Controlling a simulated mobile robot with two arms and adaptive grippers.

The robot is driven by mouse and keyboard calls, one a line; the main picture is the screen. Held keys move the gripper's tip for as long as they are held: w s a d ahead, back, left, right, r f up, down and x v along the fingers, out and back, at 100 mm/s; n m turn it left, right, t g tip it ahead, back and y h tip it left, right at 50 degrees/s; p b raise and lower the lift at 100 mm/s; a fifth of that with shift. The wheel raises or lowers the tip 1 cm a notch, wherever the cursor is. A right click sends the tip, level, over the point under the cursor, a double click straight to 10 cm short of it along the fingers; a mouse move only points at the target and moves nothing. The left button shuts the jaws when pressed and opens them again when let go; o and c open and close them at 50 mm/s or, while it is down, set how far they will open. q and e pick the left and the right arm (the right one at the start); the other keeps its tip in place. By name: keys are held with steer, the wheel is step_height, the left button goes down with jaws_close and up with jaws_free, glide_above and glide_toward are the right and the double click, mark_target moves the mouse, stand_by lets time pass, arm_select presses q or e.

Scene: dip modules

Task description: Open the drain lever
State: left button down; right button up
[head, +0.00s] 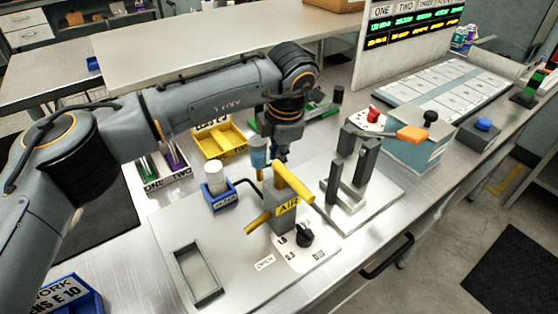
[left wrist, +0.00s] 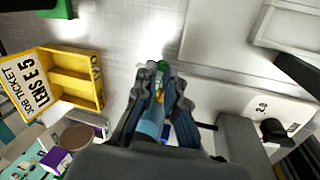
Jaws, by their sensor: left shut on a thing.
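My left gripper (head: 276,158) points down just behind the block marked AIR (head: 287,211). In the left wrist view its fingers (left wrist: 160,78) are closed around a slim blue cylinder (left wrist: 151,124), which also shows in the head view (head: 258,152). A yellow bar handle (head: 293,182) tops the AIR block, and a shorter yellow handle (head: 258,222) sticks out at its left. An OPEN label (head: 265,262) lies in front. An orange handle (head: 411,133) sits on the teal box (head: 420,158). I cannot tell which handle is the drain lever. My right gripper is out of view.
A black knob (head: 305,236) stands before the AIR block. A grey two-post fixture (head: 345,185) is to its right. A blue holder with a white cylinder (head: 217,178) and a yellow tray (head: 220,140) stand to the left. Bare bench shows at the front right.

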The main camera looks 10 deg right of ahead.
arm_select(q)
steer(key=shift+w, duration=0.1)
stand_by(0.4)
steer(key=c, duration=1.4)
jaws_free()
steer(key=v, duration=1.2)
steer(key=shift+d, duration=0.15)
